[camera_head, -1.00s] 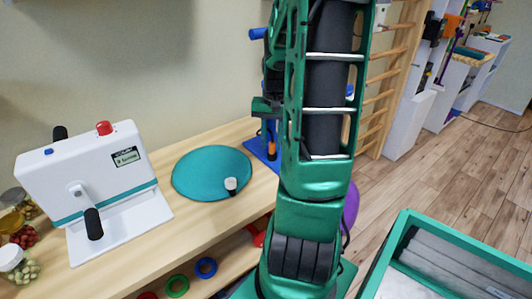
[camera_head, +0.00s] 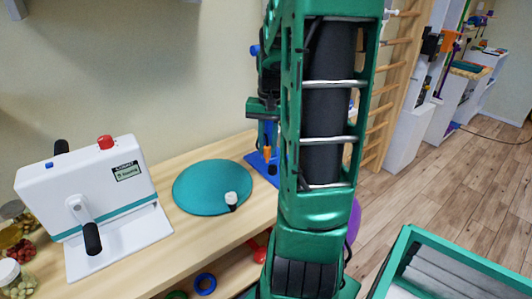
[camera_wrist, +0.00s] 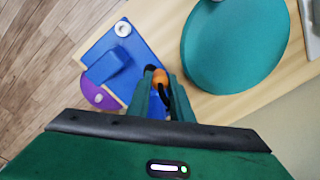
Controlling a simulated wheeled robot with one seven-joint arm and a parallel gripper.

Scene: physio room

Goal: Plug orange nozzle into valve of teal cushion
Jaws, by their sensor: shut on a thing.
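The teal cushion (camera_head: 200,190) is a flat round disc lying on the wooden bench, with a white-capped valve (camera_head: 231,197) near its front right edge. It also shows in the wrist view (camera_wrist: 235,45), where I cannot make out the valve clearly. My gripper (camera_wrist: 161,92) is shut on the orange nozzle (camera_wrist: 160,77), which sticks out past the fingertips over the blue pump's base. In the head view the orange nozzle (camera_head: 267,153) hangs to the right of the cushion, apart from the valve. My arm hides part of the gripper there.
A blue pump base (camera_head: 260,168) lies right of the cushion, partly behind my arm. A white device with a black crank (camera_head: 100,190) and jars (camera_head: 12,274) stand at the left. A purple ball (camera_head: 353,220) sits below the bench, and a green-rimmed crate (camera_head: 455,258) at right.

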